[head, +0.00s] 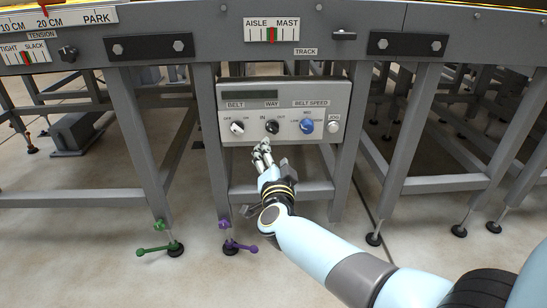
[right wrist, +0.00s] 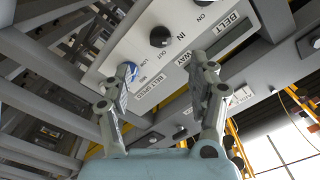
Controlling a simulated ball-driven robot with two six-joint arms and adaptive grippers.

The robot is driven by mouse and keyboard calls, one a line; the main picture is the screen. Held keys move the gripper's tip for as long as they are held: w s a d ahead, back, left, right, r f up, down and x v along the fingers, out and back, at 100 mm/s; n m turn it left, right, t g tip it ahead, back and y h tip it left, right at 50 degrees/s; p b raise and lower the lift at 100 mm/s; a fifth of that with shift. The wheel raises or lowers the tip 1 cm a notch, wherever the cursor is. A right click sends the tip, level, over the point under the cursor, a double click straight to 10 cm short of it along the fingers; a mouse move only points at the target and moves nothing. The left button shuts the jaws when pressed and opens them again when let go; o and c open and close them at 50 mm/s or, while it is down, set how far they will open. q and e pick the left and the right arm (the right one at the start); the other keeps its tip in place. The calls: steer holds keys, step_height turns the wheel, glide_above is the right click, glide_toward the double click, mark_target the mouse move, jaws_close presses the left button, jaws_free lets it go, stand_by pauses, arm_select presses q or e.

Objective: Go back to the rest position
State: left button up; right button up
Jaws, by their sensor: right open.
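My right gripper (head: 262,148) is open and empty just in front of the lower edge of a grey control panel (head: 290,97). In the right wrist view its two fingers (right wrist: 166,70) stand apart, with nothing between them. One finger partly covers the blue belt speed knob (right wrist: 130,74) there; I cannot tell whether they touch. The black way knob (right wrist: 160,37) shows beyond the fingers. In the head view the belt knob (head: 237,128), way knob (head: 272,127) and blue speed knob (head: 307,126) sit in a row. My left gripper is not in view.
The panel hangs under a grey conveyor frame (head: 220,45) with legs on both sides and crossbars below. A green foot lever (head: 157,250) and a purple one (head: 238,246) stick out near the floor. The floor (head: 100,275) in front is clear at left.

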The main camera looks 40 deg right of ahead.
stand_by(0.4)
steer(key=s+a+f+n+g+y+p, duration=0.1)
steer(key=s+f+n+g+y+p, duration=0.2)
steer(key=s+f, duration=0.55)
steer(key=s+a+f+n+g+y+p, duration=0.1)
steer(key=s+a+f+n+y+p, duration=0.25)
steer(key=s, duration=0.85)
steer(key=s+d+f+n+g+y+p, duration=0.15)
steer(key=s+f+n, duration=0.25)
steer(key=s+f, duration=0.55)
steer(key=s+f+n+g, duration=0.1)
steer(key=s+f+g, duration=0.1)
steer(key=s, duration=0.7)
steer(key=s+f+n+g+p, duration=0.1)
steer(key=s+g, duration=0.3)
steer(key=s, duration=0.5)
steer(key=s+a+f+n+g+p, duration=0.1)
steer(key=s+f+n+g, duration=0.2)
steer(key=s, duration=0.6)
steer(key=shift+s+f, duration=0.25)
steer(key=shift+s, duration=0.05)
steer(key=shift+a+g, duration=0.1)
steer(key=shift+g, duration=0.15)
steer(key=shift+c, duration=0.4)
